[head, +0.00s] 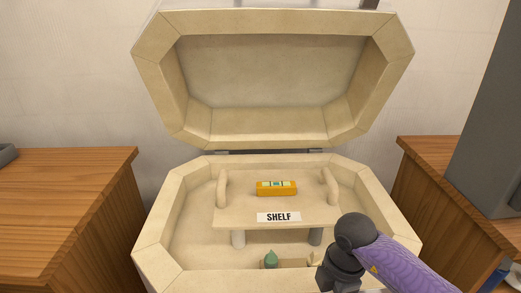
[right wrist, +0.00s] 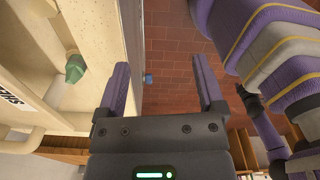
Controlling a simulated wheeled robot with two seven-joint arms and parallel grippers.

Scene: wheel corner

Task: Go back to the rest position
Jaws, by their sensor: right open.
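My right gripper (right wrist: 163,84) shows in the right wrist view with its two purple fingers apart and nothing between them. It is over the reddish tiled floor (right wrist: 180,55), beside the outer wall of the cream case. In the head view my right arm (head: 405,265) comes in from the lower right, in front of the case's near right corner; its gripper is hidden or out of frame there. My left gripper is in neither view.
An open cream case (head: 150,238) has its lid (head: 270,122) raised. Inside, a shelf (head: 240,208) carries an orange spirit level (head: 276,193); a green-tipped object (head: 271,259) is below. Wooden cabinets stand left (head: 65,200) and right (head: 445,180). A small blue object (right wrist: 148,79) is on the floor.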

